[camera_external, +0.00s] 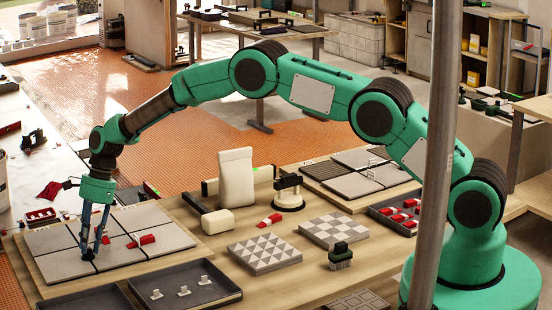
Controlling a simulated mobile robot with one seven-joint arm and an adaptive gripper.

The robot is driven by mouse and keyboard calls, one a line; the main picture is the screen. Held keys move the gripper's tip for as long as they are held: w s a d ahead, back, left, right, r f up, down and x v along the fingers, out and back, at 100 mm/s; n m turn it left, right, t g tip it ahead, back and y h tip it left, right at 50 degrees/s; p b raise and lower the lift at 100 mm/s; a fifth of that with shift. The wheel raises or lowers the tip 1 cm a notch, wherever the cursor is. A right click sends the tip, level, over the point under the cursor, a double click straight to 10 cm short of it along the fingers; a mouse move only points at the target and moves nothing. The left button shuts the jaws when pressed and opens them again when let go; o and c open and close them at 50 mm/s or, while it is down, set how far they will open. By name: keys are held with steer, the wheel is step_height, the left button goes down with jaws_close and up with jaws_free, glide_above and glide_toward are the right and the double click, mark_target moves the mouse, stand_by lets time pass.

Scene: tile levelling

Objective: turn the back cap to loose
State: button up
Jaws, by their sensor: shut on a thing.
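My gripper (94,246) points straight down over the grey tile panel (187,242) at the left of the bench. Its fingers are close together, low at a joint between tiles, and shut on a small cap. The cap is mostly hidden by the fingers, so its turn position cannot be told. A bit of red (106,239) shows just right of the fingers. A red wedge piece (142,240) lies on the tiles farther right, apart from the gripper.
Dark trays (243,293) stand in front of the panel, one with small white clips. Patterned tiles (265,254), a black-handled brush (341,256), a white block (236,178) and a suction-cup tool (289,190) stand to the right. A grey pole crosses the view at right.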

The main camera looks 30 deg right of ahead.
steer(key=n, duration=0.2)
steer(key=n+g, duration=0.1)
steer(key=n, duration=0.1)
steer(key=a+n+g+h, duration=0.1)
steer(key=n, duration=0.1)
steer(key=shift+w+r+p, duration=0.3)
steer(key=shift+r+p, duration=0.1)
steer(key=shift+s+a+f+n+g+h+b, duration=0.1)
steer(key=shift+n+g+h+b, duration=0.2)
steer(key=shift+n, duration=0.65)
steer(key=shift+a+f+n+g+h+b, duration=0.1)
steer(key=shift+n+h, duration=0.3)
steer(key=shift+n, duration=0.95)
steer(key=shift+s+n+h+b, duration=0.15)
steer(key=shift+n+h+b, duration=0.15)
steer(key=shift+n, duration=0.2)
jaws_close()
steer(key=o, duration=1.1)
jaws_free()
steer(key=shift+d+f, duration=0.15)
steer(key=shift+d, duration=0.05)
steer(key=shift+d, duration=0.1)
steer(key=shift+r, duration=5)
